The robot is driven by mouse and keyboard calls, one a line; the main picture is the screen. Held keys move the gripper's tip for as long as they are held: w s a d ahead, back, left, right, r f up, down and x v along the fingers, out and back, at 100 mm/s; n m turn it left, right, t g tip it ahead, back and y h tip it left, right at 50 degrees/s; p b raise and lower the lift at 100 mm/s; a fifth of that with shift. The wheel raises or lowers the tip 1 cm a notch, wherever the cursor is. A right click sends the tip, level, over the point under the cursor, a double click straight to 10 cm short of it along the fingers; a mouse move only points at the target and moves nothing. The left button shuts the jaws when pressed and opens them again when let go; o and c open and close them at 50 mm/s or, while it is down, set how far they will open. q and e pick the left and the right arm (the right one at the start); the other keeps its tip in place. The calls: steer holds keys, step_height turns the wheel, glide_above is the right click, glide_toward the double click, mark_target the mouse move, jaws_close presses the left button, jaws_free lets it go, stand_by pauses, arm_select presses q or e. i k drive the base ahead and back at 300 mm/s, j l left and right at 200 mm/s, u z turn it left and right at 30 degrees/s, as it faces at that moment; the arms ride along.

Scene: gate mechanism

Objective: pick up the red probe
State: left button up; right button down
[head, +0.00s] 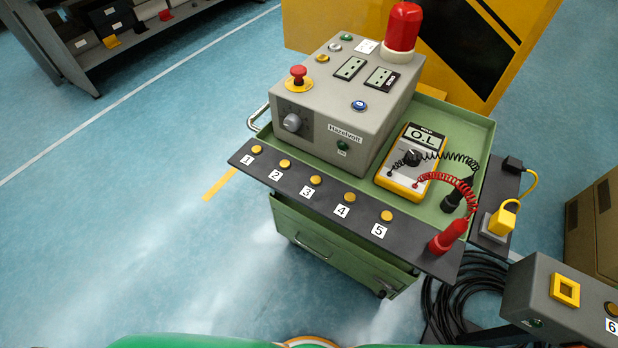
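The red probe (449,235) stands tilted at the right end of the dark numbered strip on the green cart. A coiled red lead joins it to the yellow multimeter (412,160), whose display reads O.L. A black probe (458,194) with a coiled black lead is in the tray just behind the red probe. Neither of my grippers shows in the head view. The red probe's tip is hidden.
The dark strip (330,202) carries several yellow buttons numbered 1 to 5. A grey control box (345,105) with a red beacon (403,28) fills the tray's left part. A grey box (565,300) stands at lower right, near black cables (455,310). Floor at left is clear.

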mark_target(443, 241)
steer(key=z, duration=1.3)
steer(key=j+z, duration=0.25)
steer(key=k+j, duration=0.05)
